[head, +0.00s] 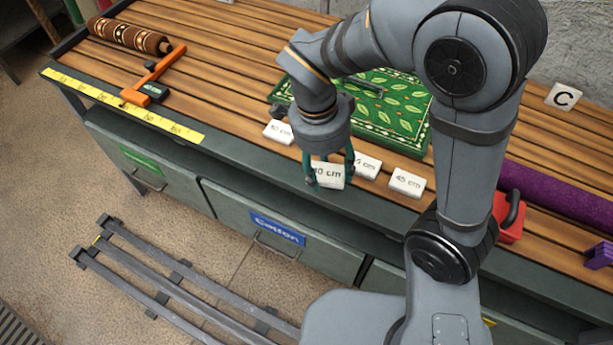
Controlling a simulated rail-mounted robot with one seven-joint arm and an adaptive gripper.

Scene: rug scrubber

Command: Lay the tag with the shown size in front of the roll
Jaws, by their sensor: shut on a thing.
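My gripper (331,174) is shut on a white tag (328,179) above the bench's front edge. The tag's print ends in "0 cm"; its first digit is partly hidden by a finger. A brown patterned roll (128,36) lies on the slats at the far left. An orange caliper-like tool (155,75) with a small dark display (155,91) lies in front of the roll; its reading is too small to make out. Other white tags lie on the bench: one left of my gripper (277,132), one just right (366,166), partly hidden, and a "45 cm" tag (407,182).
A green leaf-patterned rug (395,110) lies behind the tags. A yellow measuring strip (110,98) runs along the front left edge. A purple roll (560,192) and a red object (510,222) are at the right. The slats between the orange tool and the tags are clear.

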